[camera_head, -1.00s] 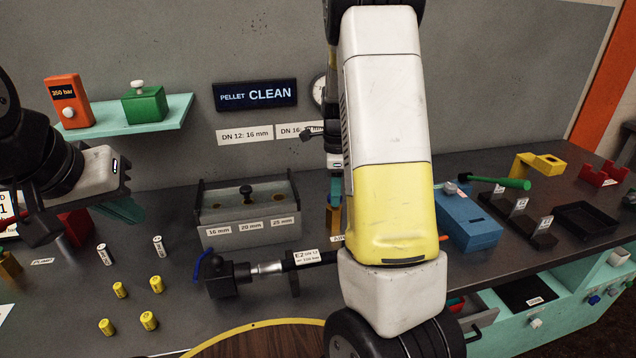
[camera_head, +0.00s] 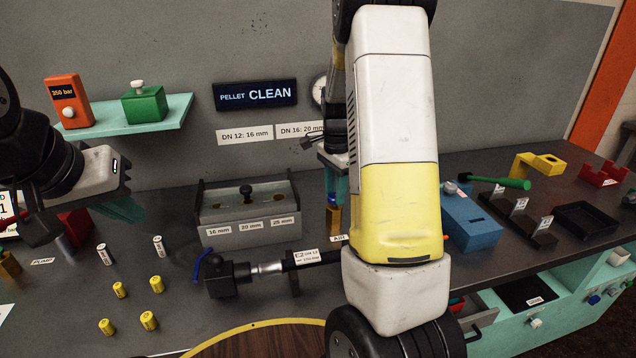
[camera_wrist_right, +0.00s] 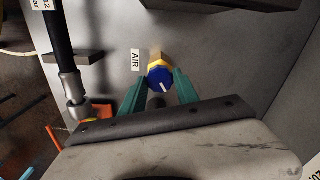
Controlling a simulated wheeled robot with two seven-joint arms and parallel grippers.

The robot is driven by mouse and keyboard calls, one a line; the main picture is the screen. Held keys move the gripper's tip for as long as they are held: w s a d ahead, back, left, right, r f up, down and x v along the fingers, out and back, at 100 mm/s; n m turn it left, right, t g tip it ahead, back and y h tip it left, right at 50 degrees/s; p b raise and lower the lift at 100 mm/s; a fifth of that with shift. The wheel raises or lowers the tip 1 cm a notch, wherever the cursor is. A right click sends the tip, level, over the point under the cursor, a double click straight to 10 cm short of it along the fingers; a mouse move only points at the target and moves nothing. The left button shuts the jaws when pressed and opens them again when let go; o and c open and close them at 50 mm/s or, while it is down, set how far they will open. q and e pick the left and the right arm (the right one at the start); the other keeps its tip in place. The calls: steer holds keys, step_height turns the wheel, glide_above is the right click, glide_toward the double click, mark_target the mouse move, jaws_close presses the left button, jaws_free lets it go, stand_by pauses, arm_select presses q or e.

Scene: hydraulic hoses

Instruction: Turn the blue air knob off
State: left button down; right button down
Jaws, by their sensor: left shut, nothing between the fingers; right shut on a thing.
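The blue air knob (camera_wrist_right: 160,77) with a white pointer line sits on a yellow valve body (camera_wrist_right: 164,59) beside the AIR label (camera_wrist_right: 135,60) in the right wrist view. My right gripper (camera_wrist_right: 157,88) has its teal fingers on both sides of the knob and is shut on it. The pointer line slants toward the lower right. In the head view the yellow valve body (camera_head: 333,220) shows behind my right arm, which hides part of the right gripper. My left gripper (camera_head: 128,209) is shut and empty over the left of the bench.
A black hose fitting (camera_head: 228,280) lies left of the valve, in front of the grey tray (camera_head: 248,212). A blue box (camera_head: 470,222) stands right of my right arm. The sign (camera_head: 255,95) reads PELLET CLEAN.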

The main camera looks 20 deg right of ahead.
mark_target(334, 195)
steer(key=n, duration=0.5)
steer(key=shift+n, duration=0.3)
steer(key=n, duration=0.5)
steer(key=shift+n, duration=0.4)
steer(key=shift+w, duration=0.1)
steer(key=c, duration=0.9)
jaws_free()
steer(key=shift+r, duration=3.95)
